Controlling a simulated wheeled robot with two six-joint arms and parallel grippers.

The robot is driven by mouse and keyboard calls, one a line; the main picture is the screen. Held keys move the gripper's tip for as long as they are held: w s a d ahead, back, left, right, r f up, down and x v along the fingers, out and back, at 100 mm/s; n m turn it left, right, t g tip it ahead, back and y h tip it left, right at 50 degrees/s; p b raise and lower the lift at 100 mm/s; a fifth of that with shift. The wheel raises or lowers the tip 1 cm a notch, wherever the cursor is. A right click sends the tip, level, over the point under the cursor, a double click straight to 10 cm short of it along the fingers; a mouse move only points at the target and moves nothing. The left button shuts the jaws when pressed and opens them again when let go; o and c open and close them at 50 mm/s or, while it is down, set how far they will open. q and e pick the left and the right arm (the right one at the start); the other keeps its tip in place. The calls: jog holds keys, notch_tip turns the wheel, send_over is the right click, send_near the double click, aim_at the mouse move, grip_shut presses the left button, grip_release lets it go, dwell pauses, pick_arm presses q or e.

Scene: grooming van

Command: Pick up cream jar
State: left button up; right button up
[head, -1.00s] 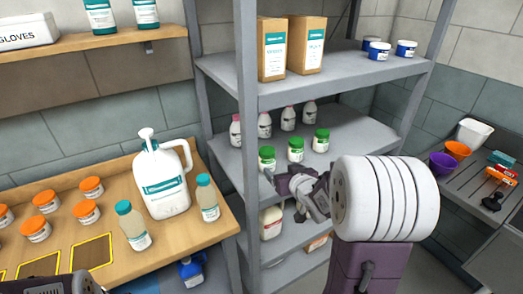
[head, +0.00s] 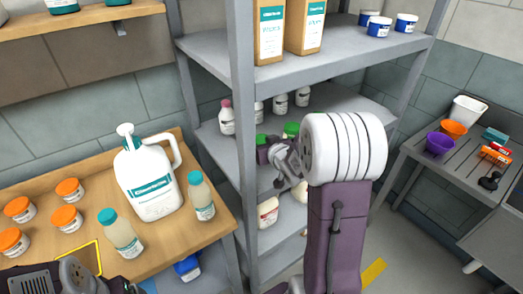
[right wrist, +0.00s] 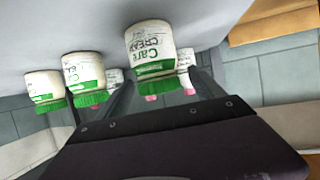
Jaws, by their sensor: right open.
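White cream jars with green lids stand on the middle shelf of the grey rack. In the head view a green lid (head: 291,129) shows just behind my right gripper (head: 268,152), which hides most of the jars. The right wrist view looks upside down. There one cream jar (right wrist: 148,45) is nearest and appears between the two spread fingers of my open right gripper (right wrist: 163,88). I cannot tell whether the fingers touch it. Two more green-lidded jars (right wrist: 84,72) stand to the left. Part of my left arm shows at the bottom left; its jaws are unclear.
White bottles with pink or dark caps (head: 227,118) stand behind the jars. A rack post (head: 243,120) rises left of my right gripper, and the upper shelf (head: 310,62) is overhead. A wooden table (head: 185,235) holds a jug, bottles and orange-lidded jars.

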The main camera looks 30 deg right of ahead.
jog(key=x, duration=0.4)
jog(key=shift+d+f, duration=0.15)
jog(key=shift+w+f, duration=0.15)
jog(key=shift+w, duration=0.15)
jog(key=shift+s, duration=0.1)
jog(key=shift+s, duration=0.1)
jog(key=c, duration=1.7)
notch_tip(320, 180, up, 5)
jog(key=shift+f+p, duration=0.1)
jog(key=shift+p, duration=0.5)
jog(key=s+d+r+p, duration=0.4)
jog(key=s+d+r, duration=0.2)
jog(key=d, duration=0.4)
jog(key=shift+r+p, duration=0.25)
jog(key=shift+p, duration=0.1)
